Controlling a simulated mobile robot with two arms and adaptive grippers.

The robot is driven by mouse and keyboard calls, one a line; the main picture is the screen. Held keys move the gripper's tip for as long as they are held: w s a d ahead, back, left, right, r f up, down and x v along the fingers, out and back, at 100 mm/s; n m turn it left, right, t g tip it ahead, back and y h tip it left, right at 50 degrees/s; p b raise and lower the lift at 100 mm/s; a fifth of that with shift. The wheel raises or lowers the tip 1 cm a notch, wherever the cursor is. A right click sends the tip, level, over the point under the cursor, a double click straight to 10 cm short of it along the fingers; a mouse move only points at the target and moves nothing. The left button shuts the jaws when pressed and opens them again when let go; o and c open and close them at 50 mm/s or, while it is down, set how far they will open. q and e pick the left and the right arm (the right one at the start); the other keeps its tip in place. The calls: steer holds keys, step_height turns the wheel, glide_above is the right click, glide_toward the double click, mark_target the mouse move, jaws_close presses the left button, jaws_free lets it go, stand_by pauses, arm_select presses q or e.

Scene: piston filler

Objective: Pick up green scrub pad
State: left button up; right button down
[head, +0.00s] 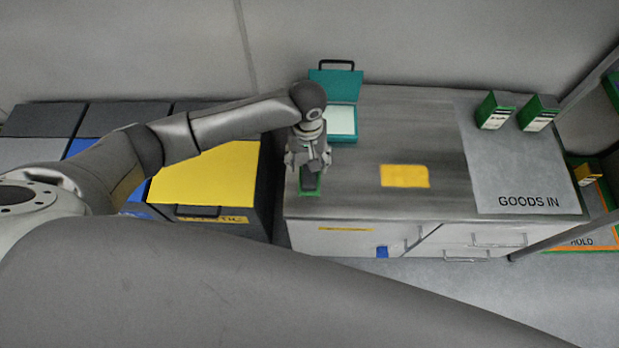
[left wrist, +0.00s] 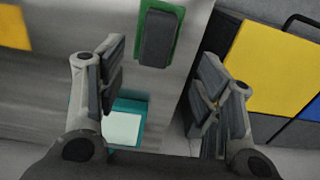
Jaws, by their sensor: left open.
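The green scrub pad (head: 311,190) lies near the front left edge of the grey worktop. In the left wrist view it shows as a green rectangle with a dark grey block on top (left wrist: 158,38). My left gripper (head: 308,163) hangs over it in the head view and hides part of it. In the left wrist view the two fingers of my left gripper (left wrist: 160,80) are spread wide with nothing between them. The pad lies beyond the fingertips there, apart from both. My right gripper is not in view.
An open teal case (head: 343,86) stands behind the gripper. A yellow sheet (head: 404,176) lies to the right. Green boxes (head: 494,112) stand on the GOODS IN mat (head: 520,170). A yellow-topped bin (head: 205,178) adjoins on the left.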

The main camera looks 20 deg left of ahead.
mark_target(310, 175)
arm_select(q)
steer(key=f, duration=0.8)
steer(key=shift+d+f, duration=0.1)
steer(key=shift+d, duration=0.15)
steer(key=shift+s, duration=0.1)
steer(key=c, duration=1.1)
